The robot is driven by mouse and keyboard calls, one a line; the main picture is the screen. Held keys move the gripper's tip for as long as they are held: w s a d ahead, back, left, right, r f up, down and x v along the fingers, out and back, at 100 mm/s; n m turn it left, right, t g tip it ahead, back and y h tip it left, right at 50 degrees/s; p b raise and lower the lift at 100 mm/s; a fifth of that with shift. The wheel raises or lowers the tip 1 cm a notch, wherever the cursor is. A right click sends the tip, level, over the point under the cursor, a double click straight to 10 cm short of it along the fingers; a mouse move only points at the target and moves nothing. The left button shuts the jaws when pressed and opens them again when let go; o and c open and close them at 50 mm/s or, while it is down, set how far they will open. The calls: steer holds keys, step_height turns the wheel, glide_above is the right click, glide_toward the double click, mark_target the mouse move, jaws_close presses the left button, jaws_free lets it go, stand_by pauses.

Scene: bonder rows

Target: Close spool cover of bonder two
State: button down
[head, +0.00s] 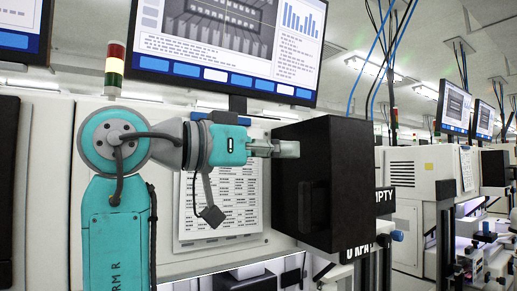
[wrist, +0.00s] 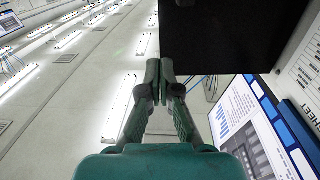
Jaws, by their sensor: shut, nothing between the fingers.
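The black spool cover (head: 345,175) is a boxy shape standing out from the front of the pale bonder, with a dark handle (head: 305,205) on its left face. In the wrist view the cover (wrist: 225,35) fills the upper right as a flat black panel. My gripper (head: 294,149) points right, at the upper left of the cover. It is shut and empty; its closed fingertips (wrist: 160,70) show just left of the panel's lower left corner. I cannot tell whether they touch the cover. The cover's hinge is not clearly visible.
A large monitor (head: 230,40) hangs above the arm, and a printed sheet (head: 225,200) is fixed to the bonder front behind it. A signal light (head: 115,70) stands at the left. More bonders (head: 420,185) line the row at right. Blue and black cables hang behind the cover.

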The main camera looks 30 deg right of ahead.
mark_target(329, 151)
steer(key=d, duration=0.6)
steer(key=shift+s+d, duration=0.3)
steer(key=shift+d, duration=0.05)
